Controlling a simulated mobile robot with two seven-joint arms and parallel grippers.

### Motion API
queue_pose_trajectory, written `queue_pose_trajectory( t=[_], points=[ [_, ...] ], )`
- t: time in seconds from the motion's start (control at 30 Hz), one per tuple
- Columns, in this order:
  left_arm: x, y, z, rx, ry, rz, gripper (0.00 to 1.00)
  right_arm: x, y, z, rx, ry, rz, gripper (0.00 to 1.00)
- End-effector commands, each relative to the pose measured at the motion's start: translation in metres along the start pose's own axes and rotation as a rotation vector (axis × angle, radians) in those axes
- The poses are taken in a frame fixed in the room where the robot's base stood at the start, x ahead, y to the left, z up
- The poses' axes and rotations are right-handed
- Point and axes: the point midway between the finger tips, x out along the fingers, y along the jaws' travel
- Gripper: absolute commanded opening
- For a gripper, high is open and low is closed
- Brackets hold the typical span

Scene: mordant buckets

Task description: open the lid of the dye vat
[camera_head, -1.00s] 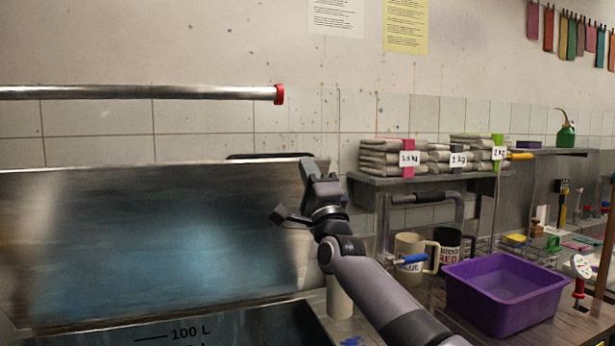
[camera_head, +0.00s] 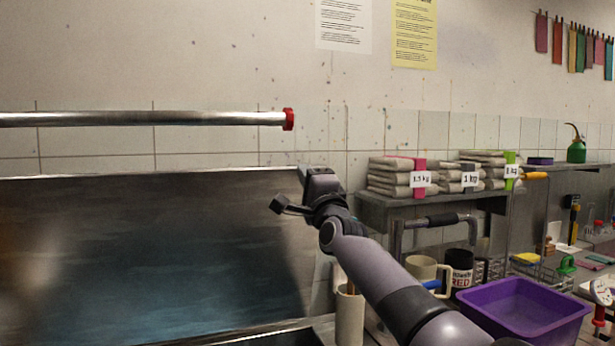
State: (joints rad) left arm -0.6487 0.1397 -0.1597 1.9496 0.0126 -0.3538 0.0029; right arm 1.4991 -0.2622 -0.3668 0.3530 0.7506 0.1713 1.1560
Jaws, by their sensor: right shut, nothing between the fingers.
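The dye vat's lid (camera_head: 160,240) is a large shiny metal panel that stands raised and tilted back in the left half of the view. Below it, only a strip of the vat's rim (camera_head: 265,334) shows at the bottom edge. My right gripper (camera_head: 318,176) is at the lid's upper right corner, its fingers shut and empty. It overlaps the lid's right edge in the picture; I cannot tell whether it touches. My left gripper is out of view.
A metal rail (camera_head: 150,118) with a red end cap runs above the lid. The wall is behind.

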Motion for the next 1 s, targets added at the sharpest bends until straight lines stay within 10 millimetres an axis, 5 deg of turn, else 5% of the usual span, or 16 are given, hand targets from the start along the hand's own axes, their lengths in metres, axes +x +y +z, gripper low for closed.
queue_pose_trajectory(
  t=[1.0],
  points=[
    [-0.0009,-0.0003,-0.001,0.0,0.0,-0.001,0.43,0.0002,0.0062,-0.0006,0.002,0.001,0.03,0.0]
  ],
)
